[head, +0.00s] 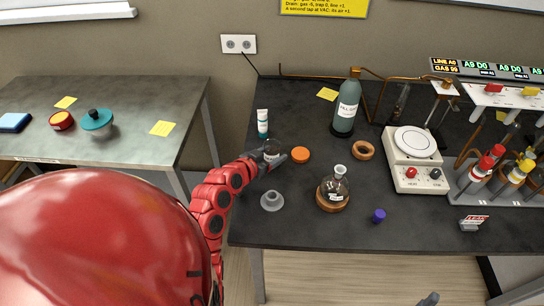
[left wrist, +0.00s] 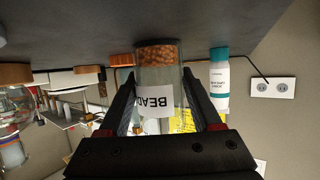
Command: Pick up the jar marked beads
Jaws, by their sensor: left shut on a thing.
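The jar marked beads is a clear jar (left wrist: 158,75) with brown beads in its bottom and a white label, of which "BEAD" can be read. In the head view the jar (head: 271,148) shows small, partly hidden by my gripper, at the bench's left part. My left gripper (head: 277,160) is shut on the jar, with one finger on each side of it in the left wrist view (left wrist: 158,95). That view is upside down, and the jar's base is at or very near the dark bench top; I cannot tell if it touches. A grey tip at the head view's bottom edge may be my right gripper (head: 428,299).
Close by are a white-and-teal tube (head: 262,123), an orange lid (head: 300,155), a grey stopper-like piece (head: 272,201) and a round flask (head: 334,187) on a cork ring. A tall green bottle (head: 346,105) stands behind. The bench's front left area (head: 262,232) is clear.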

